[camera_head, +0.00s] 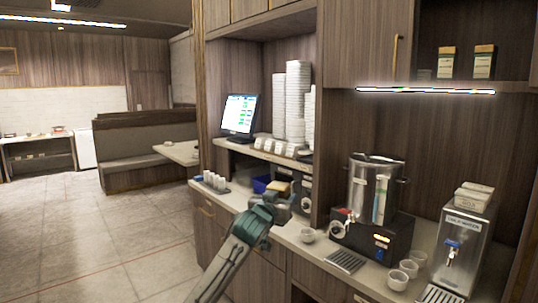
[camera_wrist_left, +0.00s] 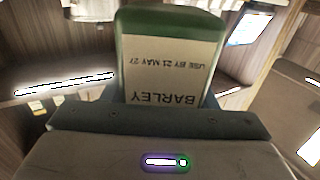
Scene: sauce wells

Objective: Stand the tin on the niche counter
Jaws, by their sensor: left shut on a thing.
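My left gripper (camera_head: 272,207) is over the counter in the head view, in front of the niche at the middle. In the left wrist view the gripper (camera_wrist_left: 160,112) is shut on a tin (camera_wrist_left: 165,62) with a green edge and a cream label reading "BARLEY", upside down in that picture. In the head view I cannot clearly separate the tin from the gripper and the things behind it. The niche counter (camera_head: 234,198) runs under a raised shelf (camera_head: 255,150). My right gripper is not in view.
A blue container (camera_head: 261,184) is near the gripper; white cups (camera_head: 215,181) stand to its left. A screen (camera_head: 239,114) and cup stacks (camera_head: 297,100) stand on the raised shelf.

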